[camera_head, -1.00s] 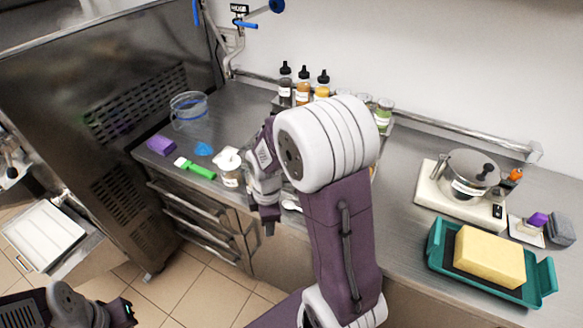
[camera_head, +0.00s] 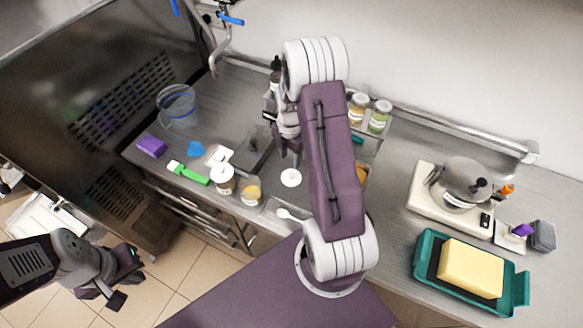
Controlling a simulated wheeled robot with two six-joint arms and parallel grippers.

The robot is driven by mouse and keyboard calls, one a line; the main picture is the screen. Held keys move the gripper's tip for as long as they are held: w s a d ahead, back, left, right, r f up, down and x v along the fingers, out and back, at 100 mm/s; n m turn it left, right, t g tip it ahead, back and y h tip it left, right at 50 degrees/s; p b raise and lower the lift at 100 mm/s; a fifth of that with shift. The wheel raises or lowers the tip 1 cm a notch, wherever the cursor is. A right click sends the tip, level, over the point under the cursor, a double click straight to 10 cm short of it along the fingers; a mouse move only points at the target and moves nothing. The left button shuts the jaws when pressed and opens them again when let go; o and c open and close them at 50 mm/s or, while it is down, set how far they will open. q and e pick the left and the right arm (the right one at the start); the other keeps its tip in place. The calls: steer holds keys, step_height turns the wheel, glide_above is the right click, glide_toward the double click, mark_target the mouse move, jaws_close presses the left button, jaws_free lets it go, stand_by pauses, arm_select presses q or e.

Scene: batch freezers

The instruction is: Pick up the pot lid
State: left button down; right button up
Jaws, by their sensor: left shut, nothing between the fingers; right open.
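A steel pot (camera_head: 455,196) stands on a white scale at the right of the counter. Its metal lid (camera_head: 461,173) rests on top, with a black knob (camera_head: 479,186). My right arm reaches up across the middle of the counter, left of the pot. My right gripper (camera_head: 289,151) is open and empty above the counter's middle, partly hidden by my own arm, well away from the lid. My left gripper (camera_head: 125,277) is shut and empty at the lower left, in front of the counter and far from the pot.
A teal tray (camera_head: 424,262) with a yellow block (camera_head: 471,269) lies in front of the scale (camera_head: 420,197). Small jars (camera_head: 222,179), a white spoon (camera_head: 291,215) and a green-handled brush (camera_head: 188,173) lie left of my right arm. Bottles and jars line the wall rail.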

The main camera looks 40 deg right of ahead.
mark_target(291, 174)
step_height(291, 174, down, 4)
steer(key=shift+s+f+p, duration=0.1)
steer(key=shift+f+p, duration=0.05)
steer(key=shift+p, duration=0.65)
step_height(291, 174, down, 3)
steer(key=shift+s+a+r+p, duration=0.1)
steer(key=shift+r+p, duration=0.05)
steer(key=shift+p, duration=0.3)
steer(key=shift+s+a+f, duration=0.15)
steer(key=shift+s+f, duration=0.05)
steer(key=shift+f, duration=0.2)
steer(key=shift+w+f, duration=0.1)
steer(key=shift+c, duration=0.6)
steer(key=shift+w, duration=0.1)
steer(key=c, duration=0.5)
jaws_close()
arm_select(q)
steer(key=r, duration=0.3)
steer(key=shift+s+a, duration=0.2)
steer(key=shift+s, duration=0.1)
